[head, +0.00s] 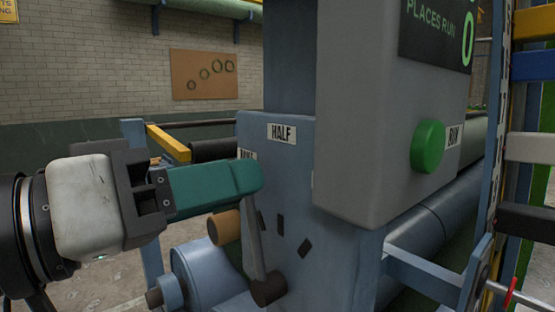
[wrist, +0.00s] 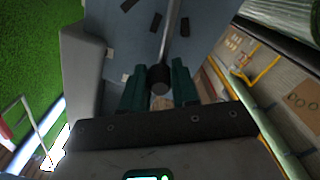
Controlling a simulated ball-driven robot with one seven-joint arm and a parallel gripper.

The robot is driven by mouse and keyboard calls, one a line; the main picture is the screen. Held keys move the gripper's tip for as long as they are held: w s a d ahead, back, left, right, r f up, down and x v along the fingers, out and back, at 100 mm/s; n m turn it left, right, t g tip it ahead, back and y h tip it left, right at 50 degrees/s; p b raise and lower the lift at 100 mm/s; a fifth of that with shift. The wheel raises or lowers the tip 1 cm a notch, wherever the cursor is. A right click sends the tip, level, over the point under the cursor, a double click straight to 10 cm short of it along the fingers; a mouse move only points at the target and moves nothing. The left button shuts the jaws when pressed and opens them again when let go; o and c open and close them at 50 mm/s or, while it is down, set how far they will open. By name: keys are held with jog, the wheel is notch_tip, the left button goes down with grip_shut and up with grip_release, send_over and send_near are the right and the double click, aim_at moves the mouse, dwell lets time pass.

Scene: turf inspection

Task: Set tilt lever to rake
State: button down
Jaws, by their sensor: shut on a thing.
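The tilt lever (head: 257,245) is a thin grey rod rising from a dark hub (head: 268,291) on the side of the blue-grey housing (head: 345,247). It leans slightly left of upright. My gripper (head: 247,180), with green fingers, is shut on its upper end, which the fingers hide in the head view. In the wrist view the lever's dark round knob (wrist: 160,81) sits between the fingertips (wrist: 159,90). A white plate reading HALF (head: 281,131) is above and right of the fingers. Another plate (head: 247,154), its lower part hidden, is just above the fingertips; its word is hard to read.
A grey box (head: 385,120) with a green button (head: 427,146) and a PLACES RUN display (head: 437,30) juts out right of the lever. A brown cylinder (head: 225,227) and blue roller (head: 205,275) lie below the fingers. A yellow bar (head: 168,142) is behind.

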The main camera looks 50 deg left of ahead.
jog(key=shift+w+a+f+n+p, duration=0.1)
jog(key=shift+a+f+n+p, duration=0.2)
jog(key=shift+a+n+p, duration=0.45)
jog(key=shift+w+a+f+n+p, duration=0.1)
jog(key=shift+a+f+n+p, duration=0.25)
jog(key=shift+a+n, duration=0.65)
jog(key=shift+d+n, duration=0.1)
jog(key=shift+n, duration=0.15)
jog(key=c, duration=0.8)
grip_release()
jog(key=shift+s, duration=0.1)
jog(key=shift+c, duration=0.2)
jog(key=s+b, duration=0.2)
jog(key=s, duration=0.8)
jog(key=shift+s+a, duration=0.4)
jog(key=shift+a, duration=0.05)
